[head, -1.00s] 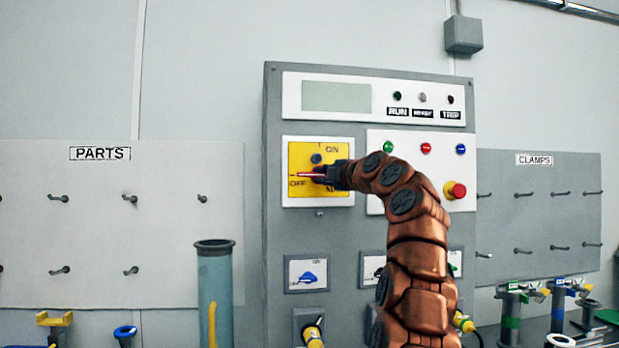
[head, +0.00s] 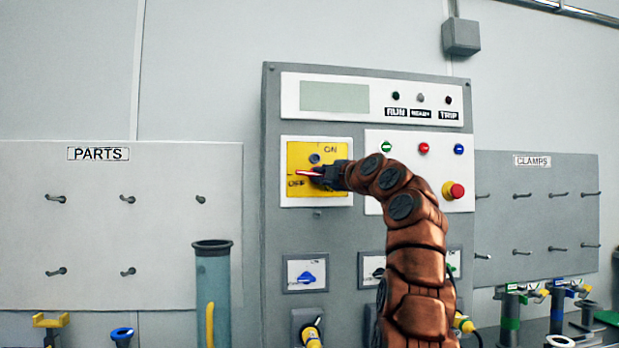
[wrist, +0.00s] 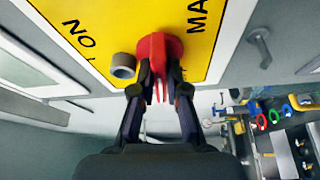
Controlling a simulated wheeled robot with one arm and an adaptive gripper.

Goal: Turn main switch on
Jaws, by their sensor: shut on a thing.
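The main switch is a red rotary handle (head: 307,173) on a yellow plate (head: 300,153) marked ON and OFF, on the grey cabinet's left side. In the head view the handle lies nearly level, its tip at the OFF mark on the left. In the wrist view the red switch (wrist: 158,47) sits between the fingers, beside a small grey round part (wrist: 122,66) on the plate. My gripper (wrist: 160,82) is shut on the red handle. In the head view my gripper (head: 328,176) hides part of the switch.
The grey control cabinet (head: 271,235) has a display (head: 334,97) above, coloured buttons and a red emergency stop (head: 453,190) at right, and a blue switch (head: 306,278) below. Pegboards flank it. A clear tube (head: 213,290) stands at lower left.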

